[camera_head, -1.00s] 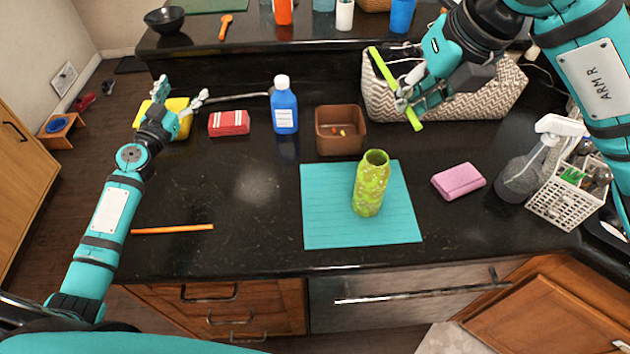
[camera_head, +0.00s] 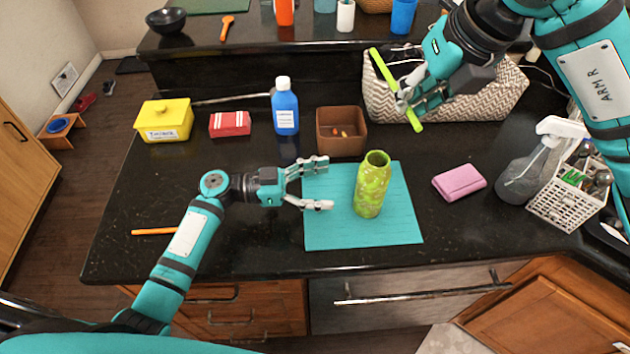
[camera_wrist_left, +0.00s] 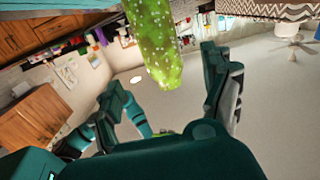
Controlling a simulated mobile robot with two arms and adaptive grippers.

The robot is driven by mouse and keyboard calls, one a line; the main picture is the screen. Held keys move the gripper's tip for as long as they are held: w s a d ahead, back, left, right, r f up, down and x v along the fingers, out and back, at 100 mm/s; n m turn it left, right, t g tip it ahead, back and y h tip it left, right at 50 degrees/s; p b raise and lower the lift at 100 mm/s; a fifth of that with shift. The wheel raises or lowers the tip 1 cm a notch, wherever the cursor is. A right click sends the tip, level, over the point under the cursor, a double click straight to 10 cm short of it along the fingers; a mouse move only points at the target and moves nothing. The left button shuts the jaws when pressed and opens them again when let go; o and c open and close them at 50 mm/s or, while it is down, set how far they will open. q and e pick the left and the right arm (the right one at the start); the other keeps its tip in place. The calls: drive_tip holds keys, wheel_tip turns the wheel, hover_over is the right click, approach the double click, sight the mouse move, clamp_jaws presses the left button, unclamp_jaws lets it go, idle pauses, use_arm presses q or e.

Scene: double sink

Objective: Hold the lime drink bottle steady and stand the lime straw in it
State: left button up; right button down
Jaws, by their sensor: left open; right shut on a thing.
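The lime drink bottle (camera_head: 371,186) stands upright with an open top on a teal mat (camera_head: 322,228). My left gripper (camera_head: 322,184) is open just left of the bottle, its fingers pointing at it and apart from it. In the left wrist view the bottle (camera_wrist_left: 157,45) shows ahead, between and beyond the open fingers (camera_wrist_left: 170,95). My right gripper (camera_head: 404,96) is shut on the lime straw (camera_head: 381,62), holding it tilted in the air behind the bottle. The middle of the straw is hidden by the fingers.
A brown box (camera_head: 338,146), blue bottle (camera_head: 285,112), red-striped packet (camera_head: 230,124) and yellow tub (camera_head: 164,121) stand behind. A pink sponge (camera_head: 459,182), spray bottle (camera_head: 522,172) and white basket (camera_head: 562,205) are right. An orange straw (camera_head: 152,231) lies left. A patterned bag (camera_head: 497,95) stands behind the right gripper.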

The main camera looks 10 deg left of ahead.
sight(359, 182)
use_arm(q)
drive_tip(key=x, duration=1.1)
drive_tip(key=shift+w, duration=0.1)
